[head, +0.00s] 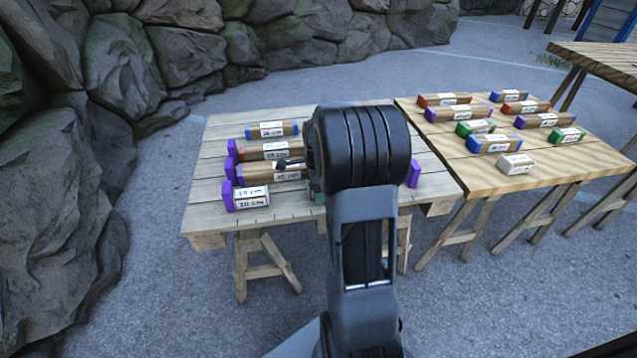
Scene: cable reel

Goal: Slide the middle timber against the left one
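Several labelled timbers lie crosswise in a column on the pale plank table (215,215). The farthest is a brown timber with blue ends (271,129). Nearer is a reddish-brown timber (257,152) with a purple piece at its left end, then a brown timber (262,176), also with purple at its left. Nearest is a short pale timber (251,198) with a purple left end. I cannot tell which ones are the middle and left timbers. A dark tip of my gripper (288,163) shows over the two middle-row timbers; my arm hides the rest and any contact.
A purple block (414,173) shows right of my arm. A second, yellower table (446,156) at the right holds several coloured-end timbers and a pale block (515,165). A rock wall (150,60) stands behind and left. The pale table's left and front edges are clear.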

